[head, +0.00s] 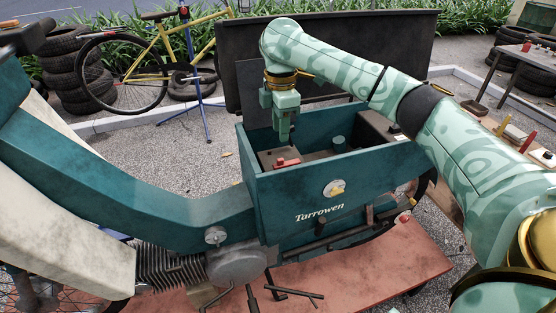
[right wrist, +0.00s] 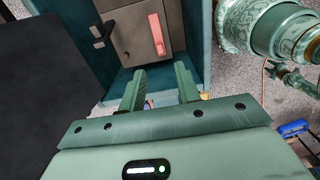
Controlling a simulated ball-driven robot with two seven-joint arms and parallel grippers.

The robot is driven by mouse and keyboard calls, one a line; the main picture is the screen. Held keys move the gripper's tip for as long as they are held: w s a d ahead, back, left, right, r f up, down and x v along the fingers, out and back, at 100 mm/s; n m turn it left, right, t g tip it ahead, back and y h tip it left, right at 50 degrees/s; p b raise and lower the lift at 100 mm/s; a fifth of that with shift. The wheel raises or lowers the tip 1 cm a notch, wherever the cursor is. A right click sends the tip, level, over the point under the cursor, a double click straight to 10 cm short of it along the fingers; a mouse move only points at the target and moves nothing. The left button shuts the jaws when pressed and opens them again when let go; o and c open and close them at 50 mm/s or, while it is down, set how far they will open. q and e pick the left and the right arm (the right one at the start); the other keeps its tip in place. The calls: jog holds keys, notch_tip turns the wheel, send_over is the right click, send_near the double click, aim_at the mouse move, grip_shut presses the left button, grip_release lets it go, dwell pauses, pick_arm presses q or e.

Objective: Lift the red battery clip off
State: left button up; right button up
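The red battery clip (head: 287,163) sits on top of the grey-brown battery (head: 270,155) inside the teal box, near its left front corner. In the right wrist view the red clip (right wrist: 157,33) lies lengthwise on the battery (right wrist: 133,22), beyond my fingertips. My right gripper (head: 283,136) points down just above the clip; contact cannot be told from the head view. In the right wrist view its two fingers (right wrist: 161,80) are apart with nothing between them. My left gripper is not in view.
A black clip (right wrist: 103,34) is on the battery's other side. The teal box's walls (head: 335,190) surround the battery, and its dark raised lid (head: 350,55) stands behind. A workbench with tools (head: 515,130) is at the right. A bicycle (head: 150,65) and stacked tyres (head: 70,70) stand behind.

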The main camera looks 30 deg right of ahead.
aim_at(280, 159)
notch_tip(280, 159, down, 9)
jog(key=b, duration=0.4)
grip_shut()
